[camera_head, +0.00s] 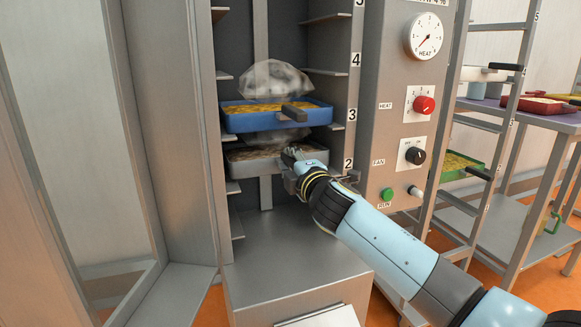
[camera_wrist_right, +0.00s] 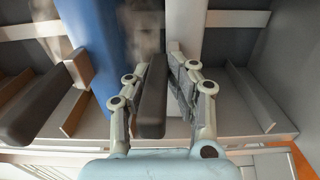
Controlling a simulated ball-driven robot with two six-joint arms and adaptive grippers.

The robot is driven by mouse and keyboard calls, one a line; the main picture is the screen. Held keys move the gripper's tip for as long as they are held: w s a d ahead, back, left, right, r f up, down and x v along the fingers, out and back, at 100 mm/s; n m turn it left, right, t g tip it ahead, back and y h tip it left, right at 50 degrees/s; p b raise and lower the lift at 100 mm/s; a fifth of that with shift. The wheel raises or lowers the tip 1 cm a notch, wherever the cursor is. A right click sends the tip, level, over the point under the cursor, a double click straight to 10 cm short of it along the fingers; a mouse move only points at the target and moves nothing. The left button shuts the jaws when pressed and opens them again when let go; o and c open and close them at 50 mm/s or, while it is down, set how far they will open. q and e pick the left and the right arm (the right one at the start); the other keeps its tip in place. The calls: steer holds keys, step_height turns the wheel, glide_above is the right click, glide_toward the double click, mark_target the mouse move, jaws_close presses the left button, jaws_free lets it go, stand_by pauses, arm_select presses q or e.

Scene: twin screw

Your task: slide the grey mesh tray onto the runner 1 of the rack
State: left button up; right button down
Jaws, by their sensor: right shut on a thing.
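The grey mesh tray (camera_head: 252,154), with brownish contents, sits inside the tall metal cabinet near the label 2, below a blue tray. My right gripper (camera_head: 293,158) is at the right part of its front edge. In the right wrist view my right gripper (camera_wrist_right: 152,105) is shut on the tray's dark handle (camera_wrist_right: 152,88). The open rack (camera_head: 500,98) stands to the right, with numbered posts; I cannot make out which runner is 1. My left gripper is not in view.
The blue tray (camera_head: 240,122) with yellow contents and a dark handle sits just above, near label 3. The control panel (camera_head: 395,130) flanks the opening on the right. The cabinet door (camera_head: 165,140) stands at left.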

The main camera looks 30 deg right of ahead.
steer(key=shift+v, duration=2.3)
steer(key=shift+s+a, duration=0.1)
steer(key=shift+s, duration=0.3)
steer(key=b+v, duration=0.2)
steer(key=v, duration=1.4)
steer(key=shift+a+r, duration=0.1)
steer(key=shift+r, duration=0.05)
steer(key=shift+s+b, duration=0.15)
steer(key=shift+b, duration=0.15)
